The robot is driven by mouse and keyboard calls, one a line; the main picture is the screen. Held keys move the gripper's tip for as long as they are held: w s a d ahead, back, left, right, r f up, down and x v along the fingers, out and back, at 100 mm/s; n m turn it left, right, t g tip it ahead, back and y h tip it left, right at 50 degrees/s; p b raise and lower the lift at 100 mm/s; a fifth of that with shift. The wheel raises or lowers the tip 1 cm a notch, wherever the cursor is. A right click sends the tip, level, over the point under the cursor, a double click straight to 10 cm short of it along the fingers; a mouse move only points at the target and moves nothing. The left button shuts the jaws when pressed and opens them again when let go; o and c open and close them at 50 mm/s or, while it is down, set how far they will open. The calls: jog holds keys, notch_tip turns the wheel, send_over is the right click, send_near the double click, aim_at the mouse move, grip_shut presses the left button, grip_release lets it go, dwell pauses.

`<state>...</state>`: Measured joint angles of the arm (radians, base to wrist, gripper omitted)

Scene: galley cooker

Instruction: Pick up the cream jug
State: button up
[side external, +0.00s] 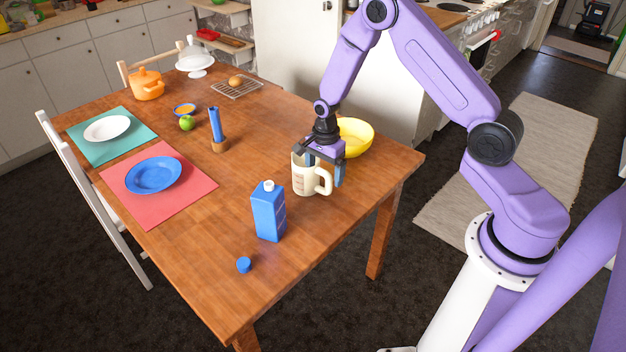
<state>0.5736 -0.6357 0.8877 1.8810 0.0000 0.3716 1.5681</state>
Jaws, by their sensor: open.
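The cream jug (304,182) stands upright on the wooden table, near its right edge, with its handle toward the right. My gripper (325,172) points down at the jug from above. Its jaws are open, with one finger at the jug's rim or inside its mouth and the other to the right, by the handle. The exact finger contact cannot be told from this view. Part of the jug's rim is hidden behind my gripper.
A yellow bowl (357,137) stands close behind my gripper. A blue carton (268,212) stands in front of the jug, with a blue cap (244,265) nearer the front. A blue candle (216,125) stands to the left. The table's front right is clear.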

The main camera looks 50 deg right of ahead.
aim_at(322, 190)
jog(key=f, duration=0.4)
jog(key=shift+w+a+f, duration=0.1)
jog(key=shift+a+f, duration=0.15)
jog(key=shift+f, duration=0.15)
jog(key=c, duration=1.3)
